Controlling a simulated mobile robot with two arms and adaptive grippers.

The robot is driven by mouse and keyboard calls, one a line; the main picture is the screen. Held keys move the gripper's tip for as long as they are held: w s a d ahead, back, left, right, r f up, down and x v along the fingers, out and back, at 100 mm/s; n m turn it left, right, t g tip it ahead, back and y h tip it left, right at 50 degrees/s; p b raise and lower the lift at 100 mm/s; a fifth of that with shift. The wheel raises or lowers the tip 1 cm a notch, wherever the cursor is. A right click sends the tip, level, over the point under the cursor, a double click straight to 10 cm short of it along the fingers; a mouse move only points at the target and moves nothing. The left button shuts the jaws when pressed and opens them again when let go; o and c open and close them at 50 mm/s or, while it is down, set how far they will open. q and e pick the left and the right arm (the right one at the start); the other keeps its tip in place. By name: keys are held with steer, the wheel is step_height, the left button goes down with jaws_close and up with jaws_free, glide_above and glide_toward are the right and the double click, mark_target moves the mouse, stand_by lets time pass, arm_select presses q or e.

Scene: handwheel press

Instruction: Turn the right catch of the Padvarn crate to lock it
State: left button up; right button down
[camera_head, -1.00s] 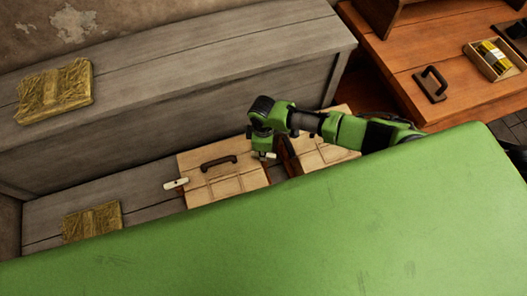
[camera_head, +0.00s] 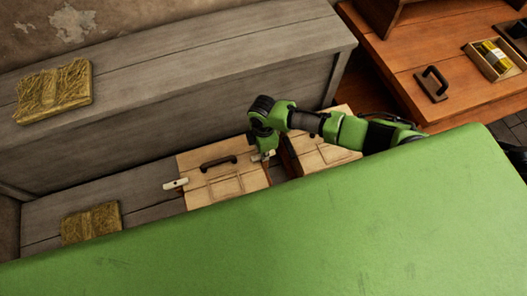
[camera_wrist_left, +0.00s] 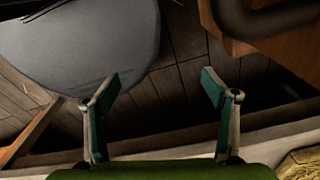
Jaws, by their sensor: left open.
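A pale wooden crate (camera_head: 225,185) with a dark handle stands on the low grey bench in the head view; I cannot read a name on it. Its left catch (camera_head: 175,184) is white and sticks out past the left edge. Its right catch (camera_head: 264,156) is at the right edge, small and partly hidden by my right gripper (camera_head: 264,153). My right gripper points down at that catch; whether its fingers are shut on it is too small to tell. In the left wrist view my left gripper (camera_wrist_left: 160,85) is open, with nothing between its fingers.
Another pale crate (camera_head: 325,152) stands close on the right, under my right arm. Straw-coloured bundles lie on the upper grey chest (camera_head: 54,90) and the low bench (camera_head: 92,223). A brown table (camera_head: 440,45) at upper right holds a small box (camera_head: 495,60). A green surface hides the foreground.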

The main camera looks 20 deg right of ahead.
steer(key=c, duration=2)
jaws_free()
steer(key=shift+c, duration=0.2)
step_height(320, 180, up, 12)
